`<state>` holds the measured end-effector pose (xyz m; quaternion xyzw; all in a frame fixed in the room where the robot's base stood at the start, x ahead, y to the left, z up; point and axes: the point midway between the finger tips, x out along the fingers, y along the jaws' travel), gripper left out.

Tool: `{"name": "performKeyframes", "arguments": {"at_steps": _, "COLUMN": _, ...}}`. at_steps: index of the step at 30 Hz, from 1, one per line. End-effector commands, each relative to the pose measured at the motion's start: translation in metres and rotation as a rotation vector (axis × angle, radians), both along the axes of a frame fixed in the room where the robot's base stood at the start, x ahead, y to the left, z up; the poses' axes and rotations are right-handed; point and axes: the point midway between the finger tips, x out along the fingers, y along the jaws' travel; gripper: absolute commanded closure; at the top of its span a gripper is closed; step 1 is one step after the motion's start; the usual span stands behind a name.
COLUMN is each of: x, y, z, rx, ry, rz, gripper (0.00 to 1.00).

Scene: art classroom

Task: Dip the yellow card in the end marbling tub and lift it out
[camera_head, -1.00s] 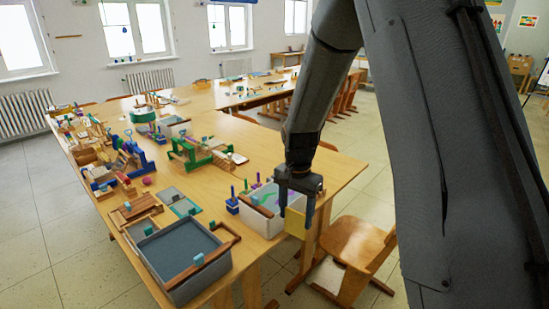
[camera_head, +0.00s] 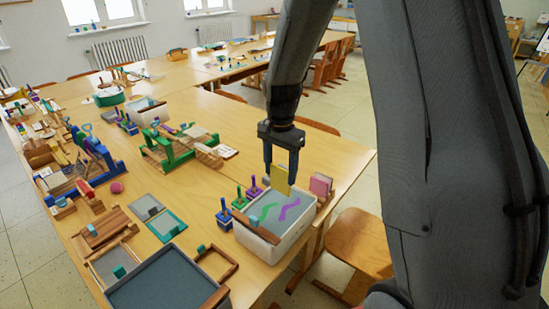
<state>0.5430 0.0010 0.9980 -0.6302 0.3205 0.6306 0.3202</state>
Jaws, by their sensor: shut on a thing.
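The yellow card (camera_head: 280,180) hangs upright between the fingers of my gripper (camera_head: 283,168). My gripper is shut on it. Below is a white marbling tub (camera_head: 262,243) near the table's right edge, its grey surface marked with green and purple swirls. The card is in front of the tub's back part in the picture. I cannot tell whether its lower edge touches the surface. A second tub (camera_head: 145,108) stands farther back on the table.
Small blue, green and purple-handled tools (camera_head: 224,214) stand left of the tub, and a pink block (camera_head: 320,185) at its right. A dark-filled tray (camera_head: 165,283) is at front left. A wooden chair (camera_head: 358,245) stands beside the table.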

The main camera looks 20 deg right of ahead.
Motion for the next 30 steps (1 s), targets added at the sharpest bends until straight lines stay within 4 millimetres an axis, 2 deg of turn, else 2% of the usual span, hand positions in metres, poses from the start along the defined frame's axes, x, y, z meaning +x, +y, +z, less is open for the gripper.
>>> {"name": "performKeyframes", "arguments": {"at_steps": 5, "x": 0.000, "y": 0.000, "z": -0.005, "rx": -0.001, "ry": 0.001, "rz": 0.001, "gripper": 0.59}}
{"name": "performKeyframes", "arguments": {"at_steps": 30, "x": -0.001, "y": -0.001, "z": -0.058, "rx": 0.000, "ry": 0.001, "rz": -0.002, "gripper": 0.59}}
